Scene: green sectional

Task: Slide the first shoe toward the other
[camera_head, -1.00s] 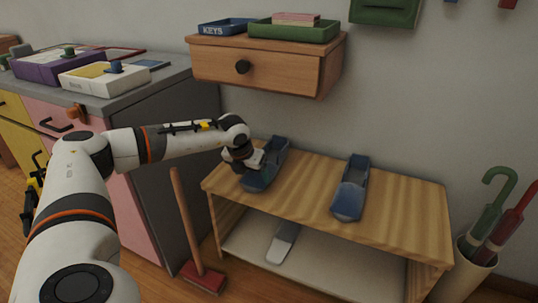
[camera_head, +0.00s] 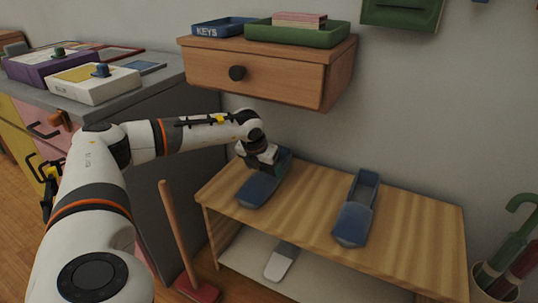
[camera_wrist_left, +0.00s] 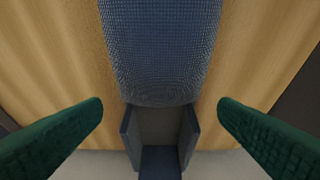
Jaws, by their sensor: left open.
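The first blue shoe (camera_head: 257,190) lies on the wooden bench top (camera_head: 310,205), near its left end. The other blue shoe (camera_head: 354,212) lies to its right, with a gap of bare wood between them. My left gripper (camera_head: 268,165) is over the first shoe and hides part of its middle. In the left wrist view, the green fingers of my left gripper (camera_wrist_left: 160,105) are open and spread on either side of the shoe (camera_wrist_left: 160,45), with gaps between. My right gripper is out of view.
A drawer shelf (camera_head: 265,72) with trays hangs above the bench. A grey cabinet (camera_head: 165,110) and a broom (camera_head: 180,235) stand at the left. An umbrella stand (camera_head: 492,283) is at the right. A grey-white item (camera_head: 281,262) lies on the lower shelf.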

